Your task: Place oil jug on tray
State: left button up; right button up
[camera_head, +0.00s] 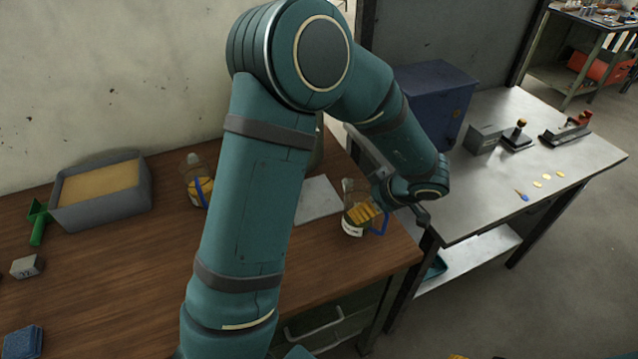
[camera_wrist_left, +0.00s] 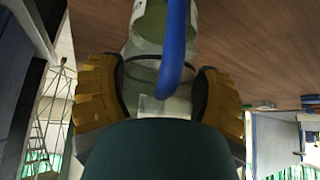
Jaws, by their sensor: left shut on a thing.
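My left gripper (camera_head: 364,214) has yellow fingers and is shut on a clear oil jug with a blue handle and a pale label (camera_head: 352,229), near the right end of the wooden table. In the left wrist view the jug (camera_wrist_left: 150,62) is between the two fingers (camera_wrist_left: 160,95), its blue handle towards the camera. I cannot tell whether its base touches the table. A pale flat square (camera_head: 318,199), probably the tray, lies just left of the held jug, partly hidden by my arm. Small yellow slivers at the bottom edge may be my right gripper (camera_head: 457,356).
A second blue-handled jug (camera_head: 197,184) stands left of my arm on the wooden table (camera_head: 120,260). A grey box of sand (camera_head: 100,205), a green scoop (camera_head: 38,220) and a grey block (camera_head: 27,266) are further left. A metal bench (camera_head: 490,190) with a blue cabinet (camera_head: 435,95) stands right across a gap.

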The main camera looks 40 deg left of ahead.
pick_arm(q)
jog(key=w+a+f+b, duration=0.1)
jog(key=a+b, duration=0.1)
jog(key=a, duration=1.4)
jog(key=shift+w+a+f+b, duration=0.2)
jog(key=shift+w+f+b, duration=0.05)
jog(key=shift+b, duration=0.1)
pick_arm(e)
jog(key=f, duration=0.1)
jog(key=s+f, duration=0.1)
jog(key=f, duration=0.1)
jog(key=shift+a, duration=0.1)
pick_arm(q)
jog(key=shift+s, duration=0.1)
pick_arm(e)
jog(key=shift+r, duration=0.15)
pick_arm(q)
jog(key=o, duration=0.9)
jog(key=shift+f, duration=0.15)
jog(key=shift+c, duration=0.2)
jog(key=o, duration=0.4)
